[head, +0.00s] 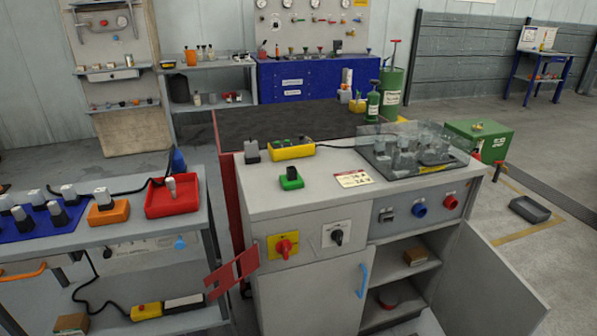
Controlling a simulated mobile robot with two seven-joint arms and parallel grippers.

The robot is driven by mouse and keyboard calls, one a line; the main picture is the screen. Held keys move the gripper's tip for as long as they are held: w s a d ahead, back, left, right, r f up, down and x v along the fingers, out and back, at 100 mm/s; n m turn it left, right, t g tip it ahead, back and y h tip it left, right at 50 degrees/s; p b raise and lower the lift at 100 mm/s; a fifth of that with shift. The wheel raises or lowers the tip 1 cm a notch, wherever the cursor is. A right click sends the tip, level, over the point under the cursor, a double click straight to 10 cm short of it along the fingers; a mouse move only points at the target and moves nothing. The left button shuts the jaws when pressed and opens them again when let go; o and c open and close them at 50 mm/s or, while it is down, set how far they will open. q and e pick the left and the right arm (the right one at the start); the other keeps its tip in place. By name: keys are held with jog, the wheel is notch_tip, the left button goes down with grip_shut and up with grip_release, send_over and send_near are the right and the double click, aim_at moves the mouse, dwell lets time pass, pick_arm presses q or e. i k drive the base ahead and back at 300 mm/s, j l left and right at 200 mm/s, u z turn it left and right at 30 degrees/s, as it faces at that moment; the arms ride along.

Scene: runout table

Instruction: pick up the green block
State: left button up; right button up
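A small green block (291,183) sits on the light grey top of the cabinet (325,190) in the head view, left of the middle of that top. A dark piece (292,172) stands on or in the block; I cannot tell whether the two are joined. Neither of my grippers shows in the head view, so nothing is seen touching the block.
Behind the block are a yellow box (292,152) and a grey piece (251,152). A label card (353,179) and a clear-covered tray (415,150) lie to its right. A red tray (172,205) is on the left bench. The cabinet door (488,285) hangs open.

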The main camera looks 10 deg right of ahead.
aim_at(292, 180)
jog(key=i+l, duration=0.1)
jog(key=l, duration=0.3)
jog(key=i+l, duration=0.1)
jog(key=l, duration=0.25)
jog(key=i+l+u, duration=0.1)
jog(key=l, duration=0.3)
jog(key=i+l, duration=0.15)
jog(key=l, duration=0.2)
